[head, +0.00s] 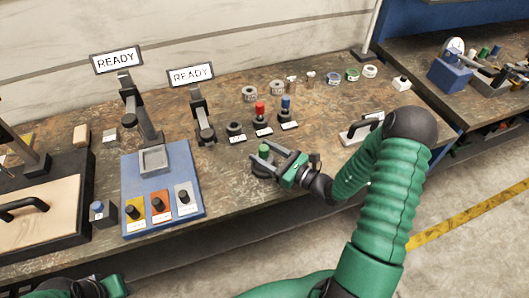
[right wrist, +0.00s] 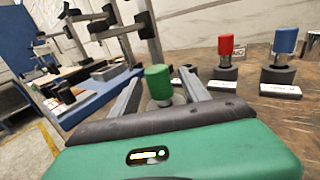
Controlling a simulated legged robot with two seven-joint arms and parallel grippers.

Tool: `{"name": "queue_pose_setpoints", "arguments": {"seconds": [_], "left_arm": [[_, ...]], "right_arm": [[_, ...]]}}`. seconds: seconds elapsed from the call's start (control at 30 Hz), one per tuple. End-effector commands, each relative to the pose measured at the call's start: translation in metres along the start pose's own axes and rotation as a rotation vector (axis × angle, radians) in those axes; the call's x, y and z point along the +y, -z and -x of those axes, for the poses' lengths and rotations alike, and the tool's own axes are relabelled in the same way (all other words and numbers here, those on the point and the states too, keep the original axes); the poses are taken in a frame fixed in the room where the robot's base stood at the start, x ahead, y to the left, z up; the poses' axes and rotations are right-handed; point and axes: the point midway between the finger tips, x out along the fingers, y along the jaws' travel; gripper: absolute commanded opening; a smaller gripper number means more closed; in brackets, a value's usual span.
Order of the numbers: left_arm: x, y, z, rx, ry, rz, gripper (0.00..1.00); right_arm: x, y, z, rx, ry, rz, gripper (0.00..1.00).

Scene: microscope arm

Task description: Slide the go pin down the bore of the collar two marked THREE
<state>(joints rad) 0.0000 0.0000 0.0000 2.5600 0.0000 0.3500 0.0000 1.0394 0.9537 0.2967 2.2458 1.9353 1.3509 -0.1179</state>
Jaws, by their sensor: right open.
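A pin with a green handle (head: 264,149) stands upright near the front edge of the bench. In the right wrist view the green handle (right wrist: 158,82) is between my fingers. My right gripper (head: 263,157) is open around it, with a gap visible beside the handle. What the pin's lower end stands in is mostly hidden by the fingers. Two grey ring-shaped collars (head: 249,93) (head: 277,87) lie farther back; their markings are too small to read. Only a green and black part of my left gripper (head: 115,287) shows at the bottom edge; its fingers are not visible.
A red-handled pin (head: 260,108) and a blue-handled pin (head: 286,104) stand in dark holders. A similar dark holder (head: 235,128) beside them is empty. A blue tray (head: 137,185) with knobs stands left. A block with a black handle (head: 352,134) lies right.

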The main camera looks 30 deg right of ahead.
Motion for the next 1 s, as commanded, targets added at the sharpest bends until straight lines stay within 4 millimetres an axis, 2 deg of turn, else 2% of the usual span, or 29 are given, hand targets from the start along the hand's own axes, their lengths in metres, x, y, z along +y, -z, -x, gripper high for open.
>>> {"name": "queue_pose_setpoints", "arguments": {"seconds": [0.17,0.27,0.37,0.7,0.83,1.0], "left_arm": [[0.000,0.000,0.000,0.000,0.000,0.000,0.36],[0.000,0.000,0.000,0.000,0.000,0.000,0.36],[0.000,0.000,-0.001,0.000,0.000,0.000,0.36],[0.000,-0.001,-0.002,0.000,0.000,0.000,0.36],[0.000,-0.001,-0.003,0.000,0.000,0.000,0.36],[0.000,-0.001,-0.003,0.000,0.000,0.000,0.36]], "right_arm": [[0.000,0.001,0.002,0.002,0.001,-0.001,0.54],[-0.001,0.001,0.011,0.002,0.001,0.000,0.54],[-0.001,0.001,0.033,0.003,0.005,-0.002,0.54],[-0.002,0.002,0.131,0.002,0.005,-0.001,0.54],[-0.002,0.002,0.155,0.002,0.003,0.000,0.54],[-0.001,0.002,0.168,0.001,0.000,-0.001,0.54]]}}
